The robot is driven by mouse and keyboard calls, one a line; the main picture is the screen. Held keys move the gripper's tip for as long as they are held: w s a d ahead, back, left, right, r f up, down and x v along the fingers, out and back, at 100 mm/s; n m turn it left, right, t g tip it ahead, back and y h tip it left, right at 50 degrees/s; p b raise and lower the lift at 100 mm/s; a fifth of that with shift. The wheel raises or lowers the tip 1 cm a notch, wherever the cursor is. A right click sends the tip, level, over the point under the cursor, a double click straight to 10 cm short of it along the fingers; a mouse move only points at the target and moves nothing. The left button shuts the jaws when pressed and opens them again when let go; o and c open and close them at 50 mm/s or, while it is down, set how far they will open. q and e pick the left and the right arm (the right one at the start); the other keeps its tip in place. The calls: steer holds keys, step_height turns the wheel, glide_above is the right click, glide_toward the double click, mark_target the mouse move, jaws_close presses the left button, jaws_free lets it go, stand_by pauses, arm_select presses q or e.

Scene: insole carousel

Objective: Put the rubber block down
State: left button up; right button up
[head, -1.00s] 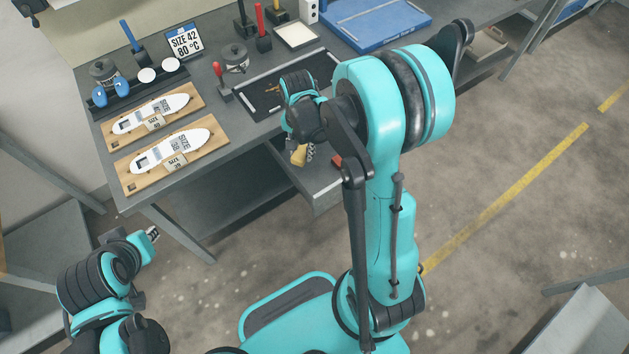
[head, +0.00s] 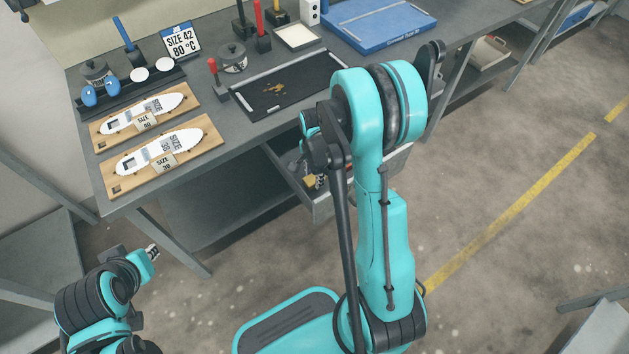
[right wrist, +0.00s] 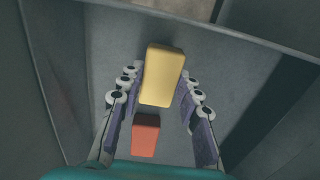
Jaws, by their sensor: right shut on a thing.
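A yellow rubber block (right wrist: 161,75) sits between the fingertips of my right gripper (right wrist: 158,82), which is shut on it. The gripper is low inside the open drawer (head: 322,207) under the bench, and the drawer floor shows close below. In the head view the yellow block also shows as a small patch (head: 310,181), and my forearm hides most of the drawer. Whether the block touches the floor I cannot tell. My left gripper (head: 152,251) is at lower left, away from the bench and seemingly empty; its opening is too small to judge.
A red block (right wrist: 146,134) lies in the drawer close to the yellow one, between the finger bases in the picture. Drawer walls rise around the gripper. The bench (head: 225,140) above carries a black mat (head: 290,92) with brown crumbs and two boards with white insole shapes.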

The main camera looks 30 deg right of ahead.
steer(key=shift+f, duration=0.8)
steer(key=shift+r, duration=0.1)
steer(key=o, duration=1.2)
